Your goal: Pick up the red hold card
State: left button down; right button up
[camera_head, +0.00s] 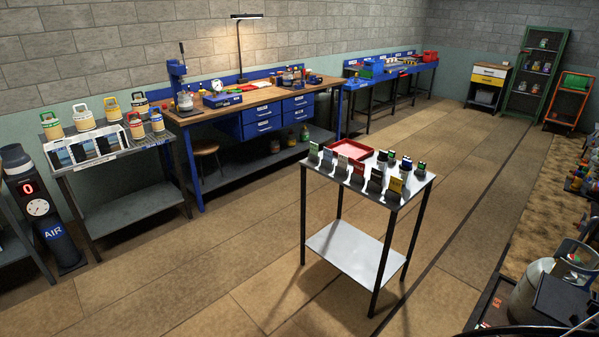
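A small red card (358,170) stands in a dark holder near the front edge of a small metal table (425,185). It is in a row of several similar holders with cards of other colours, among them a yellow card (396,185) to its right. Any writing on the red card is too small to read. Neither of my grippers is in view.
The table has a lower shelf (352,252). A workbench (270,92) and a rack with canisters (110,150) line the back wall. Open floor surrounds the table.

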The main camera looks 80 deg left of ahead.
aim_at(358, 167)
jog(key=u, duration=2.15)
jog(key=i+j, duration=0.25)
jog(key=j, duration=0.15)
jog(key=i+j, duration=0.2)
jog(key=j, duration=0.15)
jog(key=i+u, duration=0.4)
jog(key=i, duration=1)
jog(key=i+l+u, duration=0.1)
jog(key=i+l, duration=0.6)
jog(key=i, duration=0.05)
